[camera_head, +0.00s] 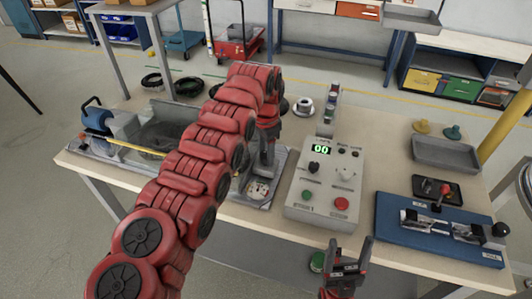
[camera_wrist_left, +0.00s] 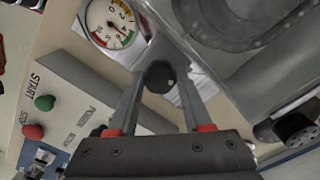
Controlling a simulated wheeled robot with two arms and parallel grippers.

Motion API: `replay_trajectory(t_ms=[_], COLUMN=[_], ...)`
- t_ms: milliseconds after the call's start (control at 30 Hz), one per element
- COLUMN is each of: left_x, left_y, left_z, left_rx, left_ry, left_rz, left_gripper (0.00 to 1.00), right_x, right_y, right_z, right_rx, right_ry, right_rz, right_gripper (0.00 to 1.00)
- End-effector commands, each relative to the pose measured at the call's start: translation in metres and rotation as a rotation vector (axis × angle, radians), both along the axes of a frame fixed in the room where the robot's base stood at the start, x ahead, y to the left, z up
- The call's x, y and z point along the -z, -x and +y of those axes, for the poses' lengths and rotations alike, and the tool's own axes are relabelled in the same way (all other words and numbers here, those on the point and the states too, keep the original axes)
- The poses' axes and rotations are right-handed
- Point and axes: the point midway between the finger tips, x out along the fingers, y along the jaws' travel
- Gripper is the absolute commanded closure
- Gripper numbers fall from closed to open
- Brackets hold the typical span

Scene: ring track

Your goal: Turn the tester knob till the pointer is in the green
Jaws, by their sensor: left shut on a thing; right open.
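The tester's round gauge (camera_wrist_left: 113,22) has a white face with coloured bands, green among them, in the left wrist view. Its pointer is too small to read for certain. The gauge also shows in the head view (camera_head: 258,189), below my left gripper. The dark tester knob (camera_wrist_left: 160,76) is between my left fingertips in the wrist view. My left gripper (camera_wrist_left: 158,84) is shut on it. In the head view the knob is hidden by my left gripper (camera_head: 266,165) and arm. My right gripper (camera_head: 348,252) is open and empty at the table's front edge.
A grey control box (camera_head: 323,188) with a green display, knobs and buttons stands just right of the tester. A blue fixture board (camera_head: 440,230) and a grey tray (camera_head: 446,153) lie further right. My left arm covers much of the left table.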

Motion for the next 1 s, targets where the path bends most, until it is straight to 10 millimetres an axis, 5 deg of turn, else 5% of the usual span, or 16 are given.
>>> replay_trajectory(t_ms=[200, 233, 267, 667, 933, 1000], left_x=[-0.002, -0.002, -0.002, -0.01, -0.068, -0.092], left_y=[-0.002, -0.002, -0.002, -0.001, 0.0, 0.0], left_z=[0.0, 0.0, 0.0, -0.001, -0.003, -0.001], left_rx=[-0.001, -0.001, -0.001, -0.001, 0.001, 0.0], left_ry=[0.001, 0.001, 0.001, 0.0, 0.003, 0.0], left_rz=[-0.008, -0.008, -0.008, -0.004, -0.005, -0.002], left_gripper=[1.0, 0.45, 0.4, 0.38, 0.38, 0.38], right_x=[0.0, 0.0, 0.0, 0.001, -0.012, -0.036], right_y=[0.0, 0.0, 0.0, 0.0, 0.0, 0.0], right_z=[0.0, 0.0, 0.0, 0.0, 0.0, 0.0], right_rx=[0.0, 0.0, 0.0, 0.0, 0.0, 0.0], right_ry=[0.0, 0.0, 0.0, 0.0, 0.0, 0.0], right_rz=[0.0, 0.0, 0.0, 0.0, 0.0, 0.0], right_gripper=[0.31, 0.31, 0.31, 0.31, 0.31, 0.31])
